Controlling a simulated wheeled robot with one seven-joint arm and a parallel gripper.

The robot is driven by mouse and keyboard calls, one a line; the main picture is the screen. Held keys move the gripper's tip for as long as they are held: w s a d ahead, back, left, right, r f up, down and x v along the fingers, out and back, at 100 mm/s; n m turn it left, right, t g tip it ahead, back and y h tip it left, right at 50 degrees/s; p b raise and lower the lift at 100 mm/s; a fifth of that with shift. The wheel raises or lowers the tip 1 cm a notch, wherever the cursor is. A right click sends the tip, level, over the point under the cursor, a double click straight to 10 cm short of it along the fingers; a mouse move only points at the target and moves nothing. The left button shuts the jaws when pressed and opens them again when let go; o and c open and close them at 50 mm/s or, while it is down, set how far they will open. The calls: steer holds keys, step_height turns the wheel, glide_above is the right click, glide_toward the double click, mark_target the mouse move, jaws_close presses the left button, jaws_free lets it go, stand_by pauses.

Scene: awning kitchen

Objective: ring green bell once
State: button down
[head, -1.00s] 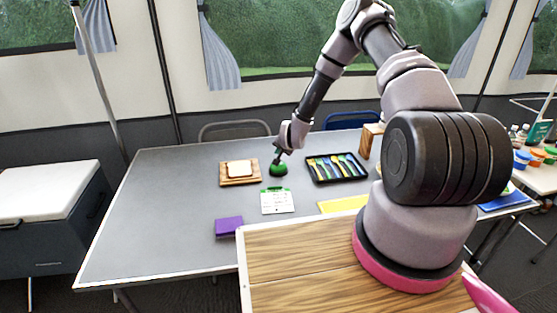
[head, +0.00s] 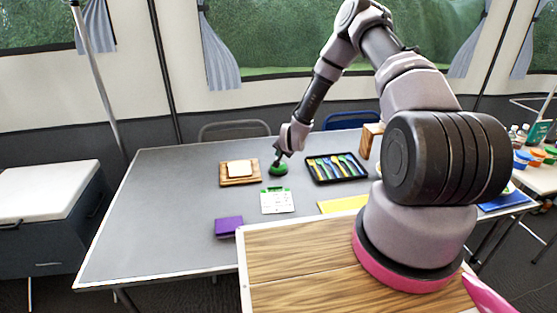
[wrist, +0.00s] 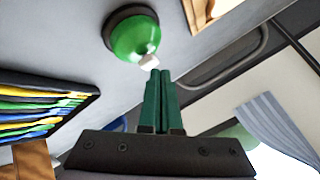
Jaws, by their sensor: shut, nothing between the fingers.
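The green bell (head: 278,168) stands on the grey table (head: 165,205), between the bread board and the cutlery tray. In the wrist view the bell (wrist: 134,38) shows a green dome on a dark base, with a small white button (wrist: 149,61) on top. My gripper (head: 277,161) is over the bell in the head view. In the wrist view its green fingers (wrist: 160,74) are closed together and empty, with their tips close to the button. I cannot tell whether they touch it.
A wooden board with bread (head: 239,171) lies left of the bell. A black tray of coloured cutlery (head: 336,168) lies to its right. A white-and-green card (head: 277,201) and a purple block (head: 228,226) lie nearer. The left part of the table is clear.

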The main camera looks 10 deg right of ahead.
steer(key=shift+f, duration=0.45)
stand_by(0.4)
steer(key=shift+r, duration=0.95)
steer(key=shift+r, duration=2.5)
